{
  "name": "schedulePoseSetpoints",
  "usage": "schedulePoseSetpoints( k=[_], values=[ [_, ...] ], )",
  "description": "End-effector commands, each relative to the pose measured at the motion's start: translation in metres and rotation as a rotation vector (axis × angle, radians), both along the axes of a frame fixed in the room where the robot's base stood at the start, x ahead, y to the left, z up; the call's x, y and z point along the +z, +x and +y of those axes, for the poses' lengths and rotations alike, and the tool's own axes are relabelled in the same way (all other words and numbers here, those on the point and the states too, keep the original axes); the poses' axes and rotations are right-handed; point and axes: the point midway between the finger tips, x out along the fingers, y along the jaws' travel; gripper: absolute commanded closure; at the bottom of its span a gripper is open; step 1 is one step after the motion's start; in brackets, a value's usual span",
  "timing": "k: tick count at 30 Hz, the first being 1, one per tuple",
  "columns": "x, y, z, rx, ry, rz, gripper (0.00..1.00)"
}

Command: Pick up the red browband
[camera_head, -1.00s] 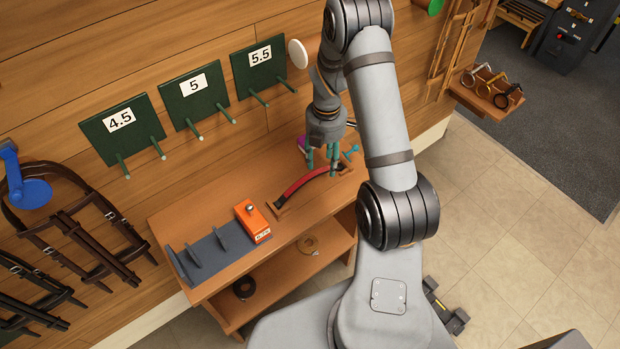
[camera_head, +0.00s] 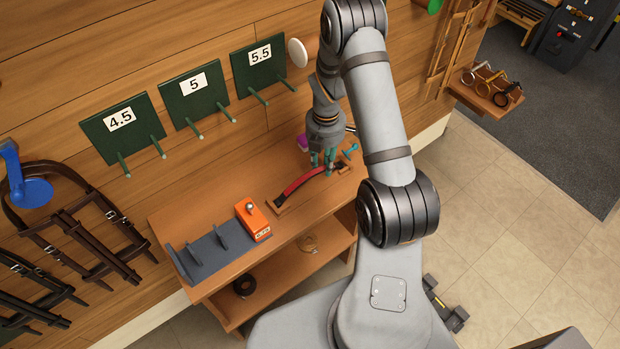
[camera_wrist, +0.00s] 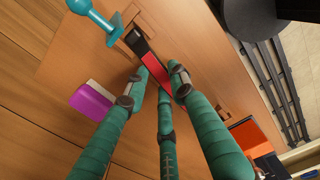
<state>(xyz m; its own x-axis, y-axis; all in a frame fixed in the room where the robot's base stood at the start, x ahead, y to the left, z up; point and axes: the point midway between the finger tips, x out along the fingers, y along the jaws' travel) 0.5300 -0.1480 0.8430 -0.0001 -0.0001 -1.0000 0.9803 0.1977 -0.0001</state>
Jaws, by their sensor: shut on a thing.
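The red browband (camera_head: 303,184) is a curved red strip with dark ends. It lies along the wooden bench (camera_head: 190,222), its ends at small wooden blocks. My gripper (camera_head: 324,168) has green segmented fingers and is at the right end of the browband, low over the bench. In the wrist view the red strip (camera_wrist: 155,73) and its dark end run between the fingertips (camera_wrist: 161,84) of my gripper. The gripper is shut on the browband near that end. The contact itself is partly hidden by the fingers.
A teal peg-like tool (camera_head: 350,151) and a purple block (camera_head: 302,142) are close to the gripper. An orange box (camera_head: 252,221) and a grey slotted rack (camera_head: 214,253) stand to the left on the bench. Green numbered boards (camera_head: 190,98) with pegs hang behind.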

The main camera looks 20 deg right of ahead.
Motion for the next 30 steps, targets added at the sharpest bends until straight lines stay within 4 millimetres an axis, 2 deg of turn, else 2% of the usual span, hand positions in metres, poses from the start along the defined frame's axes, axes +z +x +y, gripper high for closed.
schedulePoseSetpoints(
  k=[8, 19, 23, 28, 29, 30],
  values=[
    [0.000, 0.000, 0.000, 0.000, 0.000, 0.000, 1.00],
    [0.003, 0.001, 0.000, 0.000, 0.000, -0.001, 1.00],
    [0.011, 0.001, 0.000, -0.001, 0.000, -0.003, 1.00],
    [0.033, 0.002, 0.000, 0.000, -0.002, -0.007, 1.00],
    [0.036, -0.001, -0.001, -0.002, -0.001, -0.004, 1.00],
    [0.032, -0.012, -0.003, -0.003, 0.001, 0.001, 1.00]
  ],
)
